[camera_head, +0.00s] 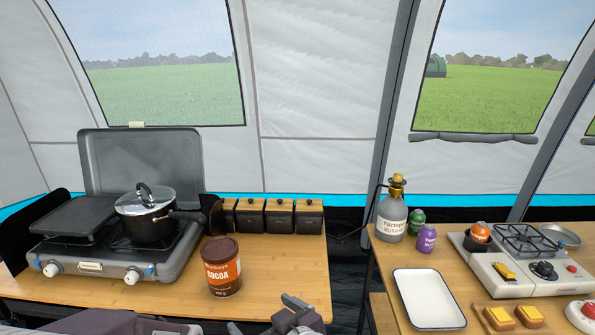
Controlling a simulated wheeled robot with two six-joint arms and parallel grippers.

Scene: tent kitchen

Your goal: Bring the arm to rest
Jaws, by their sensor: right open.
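My right gripper (290,312) shows at the bottom centre, over the front edge of the left wooden table. It is open, and I see nothing between its fingers. A cocoa tin (222,268) stands upright just left of and behind it, apart from it. A grey part of my left arm (110,322) lies along the bottom left edge, in front of the stove. The picture's lower edge cuts off most of both arms, and the left jaws cannot be made out.
A camp stove (105,272) with a lidded pot (147,215) stands on the left table. Several dark canisters (280,217) line its back. The right table holds a gas bottle (392,212), a white tray (428,300) and a small stove (520,283). A gap separates the tables.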

